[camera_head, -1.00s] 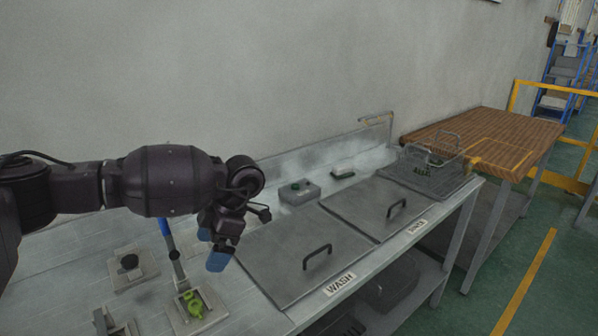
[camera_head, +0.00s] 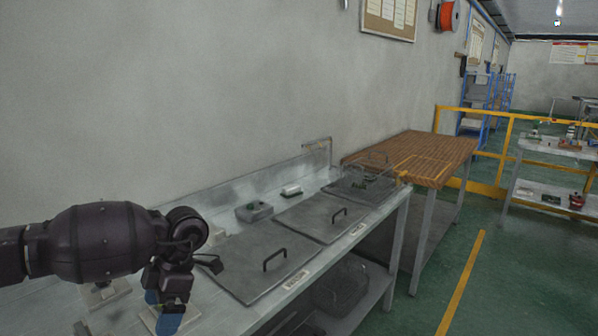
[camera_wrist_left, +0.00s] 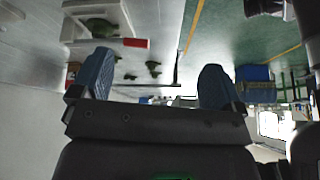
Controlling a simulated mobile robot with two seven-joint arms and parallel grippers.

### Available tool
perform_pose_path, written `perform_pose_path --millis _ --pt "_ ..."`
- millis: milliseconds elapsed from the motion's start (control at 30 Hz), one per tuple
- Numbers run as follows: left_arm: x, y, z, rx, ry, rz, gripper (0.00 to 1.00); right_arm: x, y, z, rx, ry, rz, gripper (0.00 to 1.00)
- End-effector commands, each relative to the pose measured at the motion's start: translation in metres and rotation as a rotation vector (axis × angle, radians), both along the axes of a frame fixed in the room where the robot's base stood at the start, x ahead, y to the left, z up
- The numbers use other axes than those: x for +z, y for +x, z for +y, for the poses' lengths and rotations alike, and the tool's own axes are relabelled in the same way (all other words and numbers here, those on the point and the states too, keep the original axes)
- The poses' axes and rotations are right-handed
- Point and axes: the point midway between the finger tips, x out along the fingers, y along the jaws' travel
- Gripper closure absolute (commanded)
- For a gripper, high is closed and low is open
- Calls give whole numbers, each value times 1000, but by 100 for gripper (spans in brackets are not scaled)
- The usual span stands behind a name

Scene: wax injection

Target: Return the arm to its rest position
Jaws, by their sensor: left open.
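My left arm comes in from the left in the head view, and its gripper (camera_head: 165,312) hangs with blue fingertips over the near left end of the metal bench (camera_head: 225,318). In the left wrist view the two blue fingers of this gripper (camera_wrist_left: 156,80) stand wide apart with nothing between them. The view there seems turned over, with bench and green floor at the top. My right arm and gripper are not in view.
Two grey lids with handles, the nearer (camera_head: 245,262) and the farther (camera_head: 310,218), lie in the bench. A wire basket (camera_head: 360,188) sits at its far end. A wooden table (camera_head: 425,158) stands beyond. Green floor (camera_head: 510,270) is clear at right.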

Motion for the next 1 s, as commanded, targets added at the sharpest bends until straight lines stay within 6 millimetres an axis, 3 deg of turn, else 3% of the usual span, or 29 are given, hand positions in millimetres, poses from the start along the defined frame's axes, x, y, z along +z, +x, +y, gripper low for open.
perform_pose_path --millis 33,267,467,600,733,900,1000 --pt "-15 -8 -12 -1 -55 26 7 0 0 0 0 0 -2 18" --pt "-58 -44 -71 42 -349 118 7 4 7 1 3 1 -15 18" --pt "-85 -90 -144 172 -715 237 7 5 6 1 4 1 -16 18" --pt "-85 -117 -194 341 -995 326 7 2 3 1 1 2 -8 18" --pt "-75 -131 -227 542 -1230 400 7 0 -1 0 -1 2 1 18" --pt "-56 -131 -249 870 -1496 480 7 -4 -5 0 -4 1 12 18" --pt "-49 -123 -249 1095 -1622 518 7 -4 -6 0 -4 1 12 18"
